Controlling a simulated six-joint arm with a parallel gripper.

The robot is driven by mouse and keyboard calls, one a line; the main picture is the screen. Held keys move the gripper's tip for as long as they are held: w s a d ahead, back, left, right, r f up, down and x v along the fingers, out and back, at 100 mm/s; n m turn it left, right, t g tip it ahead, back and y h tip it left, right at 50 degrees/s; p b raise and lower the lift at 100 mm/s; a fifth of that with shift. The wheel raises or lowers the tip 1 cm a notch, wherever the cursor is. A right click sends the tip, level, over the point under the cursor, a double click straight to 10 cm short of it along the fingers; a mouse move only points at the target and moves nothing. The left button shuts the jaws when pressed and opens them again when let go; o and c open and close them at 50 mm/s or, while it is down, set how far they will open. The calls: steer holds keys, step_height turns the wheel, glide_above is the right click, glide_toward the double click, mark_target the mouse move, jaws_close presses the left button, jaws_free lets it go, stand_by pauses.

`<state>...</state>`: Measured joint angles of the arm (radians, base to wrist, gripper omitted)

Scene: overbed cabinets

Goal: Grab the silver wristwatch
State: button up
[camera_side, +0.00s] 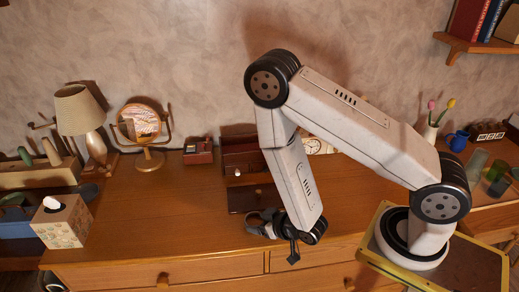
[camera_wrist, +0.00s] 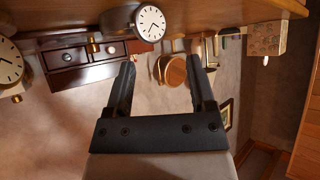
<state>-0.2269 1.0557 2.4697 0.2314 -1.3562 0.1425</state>
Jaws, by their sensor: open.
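In the wrist view, a round white dial with dark hands and a thin silver-grey rim, which looks like the silver wristwatch (camera_wrist: 149,22), is at the top, beyond my fingertips and against the wooden tabletop. In the side view my gripper (camera_side: 268,229) is low over the front of the desk.
A dark red drawer box (camera_side: 242,160) stands behind my gripper, and a wooden clock (camera_side: 316,146) is partly behind my arm. A round mirror (camera_side: 140,122), lamp (camera_side: 80,110) and tissue box (camera_side: 64,224) stand to the left. The desktop (camera_side: 165,215) between is clear.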

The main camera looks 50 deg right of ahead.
steer(key=shift+s+f+t, duration=0.3)
steer(key=shift+s+t, duration=0.05)
steer(key=shift+s, duration=0.15)
steer(key=shift+s+f+t, duration=0.3)
steer(key=shift+s+t, duration=0.05)
steer(key=shift+s, duration=0.15)
steer(key=shift+s+f+n+t, duration=0.1)
steer(key=shift+s+n+t, duration=0.35)
steer(key=shift+s, duration=0.2)
steer(key=shift+x, duration=1.35)
steer(key=shift+x, duration=2.6)
jaws_close()
